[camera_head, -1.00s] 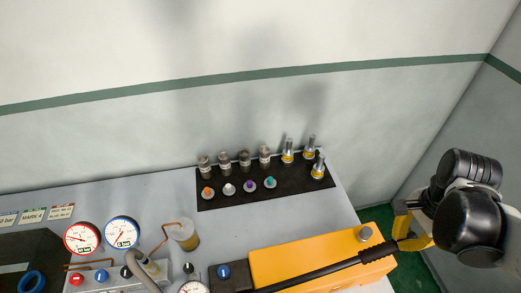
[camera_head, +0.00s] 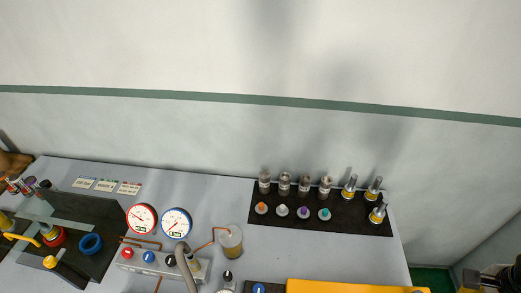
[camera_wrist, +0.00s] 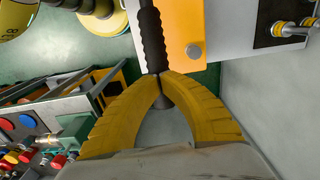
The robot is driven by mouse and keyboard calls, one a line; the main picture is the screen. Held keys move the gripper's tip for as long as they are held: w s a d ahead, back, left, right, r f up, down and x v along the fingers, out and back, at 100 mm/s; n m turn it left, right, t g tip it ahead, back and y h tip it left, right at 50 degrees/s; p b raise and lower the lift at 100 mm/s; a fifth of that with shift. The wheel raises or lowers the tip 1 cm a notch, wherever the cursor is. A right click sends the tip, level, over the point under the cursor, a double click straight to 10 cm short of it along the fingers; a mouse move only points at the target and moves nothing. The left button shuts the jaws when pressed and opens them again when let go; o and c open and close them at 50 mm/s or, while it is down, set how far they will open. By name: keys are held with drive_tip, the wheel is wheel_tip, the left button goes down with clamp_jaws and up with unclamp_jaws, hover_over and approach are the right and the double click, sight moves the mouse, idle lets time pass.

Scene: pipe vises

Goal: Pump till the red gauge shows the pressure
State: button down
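The red-rimmed gauge (camera_head: 141,218) stands on the bench in the head view, left of the blue-rimmed gauge (camera_head: 176,222). Its face is visible but its numbers are too small to read. The yellow-orange pump body (camera_head: 358,287) is cut off by the bottom edge; it also shows in the wrist view (camera_wrist: 187,22). The black ribbed pump handle (camera_wrist: 152,38) comes down between the yellow fingertips of my gripper (camera_wrist: 166,77), which are closed around it near its end. In the head view my gripper is mostly cut off at the lower right corner.
A black mat (camera_head: 290,229) holds several fittings and coloured caps at the back right of the bench. A valve block (camera_head: 150,263) with red, blue and black knobs stands below the gauges. A clear cup (camera_head: 230,243) stands beside them. A black board (camera_head: 107,213) lies left.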

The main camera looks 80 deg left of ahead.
drive_tip(key=f+b, duration=0.1)
drive_tip(key=f, duration=0.1)
drive_tip(key=w+f+b, duration=0.1)
drive_tip(key=f+b, duration=0.1)
drive_tip(key=shift+d+f, duration=0.15)
drive_tip(key=shift+d, duration=0.05)
drive_tip(key=r+p, duration=0.1)
drive_tip(key=s+r+p, duration=0.1)
drive_tip(key=r, duration=0.1)
drive_tip(key=r+p, duration=0.1)
drive_tip(key=r, duration=0.1)
drive_tip(key=shift+s+a, duration=0.2)
drive_tip(key=shift+a, duration=0.05)
drive_tip(key=shift+r, duration=0.25)
drive_tip(key=shift+r+p, duration=0.1)
drive_tip(key=shift+p, duration=0.2)
wheel_tip(320, 180, up, 5)
drive_tip(key=p, duration=0.3)
drive_tip(key=shift+p, duration=0.3)
